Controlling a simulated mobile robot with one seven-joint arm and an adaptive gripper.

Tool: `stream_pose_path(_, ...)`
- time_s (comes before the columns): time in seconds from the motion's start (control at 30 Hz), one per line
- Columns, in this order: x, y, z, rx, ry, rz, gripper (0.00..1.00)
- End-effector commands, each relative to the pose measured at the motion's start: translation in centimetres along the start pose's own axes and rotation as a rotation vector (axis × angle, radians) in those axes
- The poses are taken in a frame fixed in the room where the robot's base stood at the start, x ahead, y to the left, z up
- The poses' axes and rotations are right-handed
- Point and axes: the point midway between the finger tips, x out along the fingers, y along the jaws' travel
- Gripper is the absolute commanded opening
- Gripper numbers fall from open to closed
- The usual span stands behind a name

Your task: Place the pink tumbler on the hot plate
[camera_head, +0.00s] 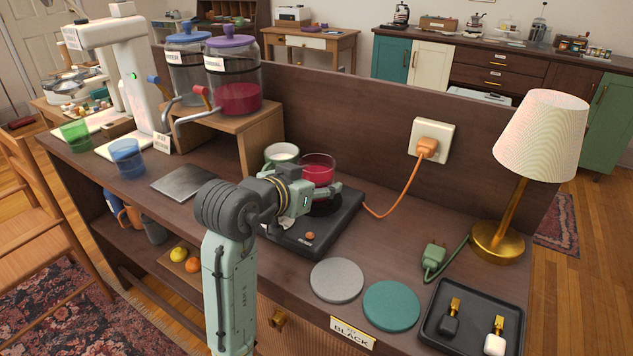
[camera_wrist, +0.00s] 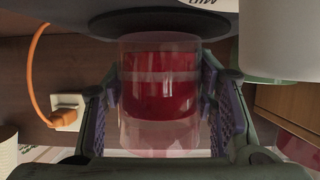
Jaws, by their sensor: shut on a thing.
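The pink tumbler (camera_head: 318,166), clear pink with red liquid in it, stands upright at the back of the hot plate. In the wrist view the tumbler (camera_wrist: 160,95) fills the space between my fingers. My gripper (camera_head: 316,193) is shut on it, one finger on each side; it also shows in the wrist view (camera_wrist: 160,108). The black hot plate (camera_head: 339,232) has an orange knob at its front. Its dark round plate (camera_wrist: 150,22) shows beside the tumbler's base in the wrist view. My gripper hides the base in the head view, so I cannot tell whether they touch.
A grey coaster (camera_head: 337,280), a teal coaster (camera_head: 391,305) and a lamp (camera_head: 497,240) are to the right.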

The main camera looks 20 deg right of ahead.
Motion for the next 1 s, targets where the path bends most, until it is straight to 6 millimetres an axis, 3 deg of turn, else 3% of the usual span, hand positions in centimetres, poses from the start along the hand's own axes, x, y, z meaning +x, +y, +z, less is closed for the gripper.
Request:
stream_pose_path(0.2, 0.1, 0.0, 0.3, 0.000, 0.001, 0.000, 0.10)
stream_pose_path(0.23, 0.1, 0.0, 0.4, 0.000, 0.000, 0.000, 0.53)
stream_pose_path(0.5, 0.1, 0.0, 0.3, 0.000, 0.000, 0.000, 0.71)
stream_pose_path(0.87, 0.0, 0.0, -0.1, 0.000, 0.000, 0.000, 0.73)
stream_pose_path(1.0, -1.5, -0.1, -0.1, 0.001, 0.003, -0.003, 0.73)
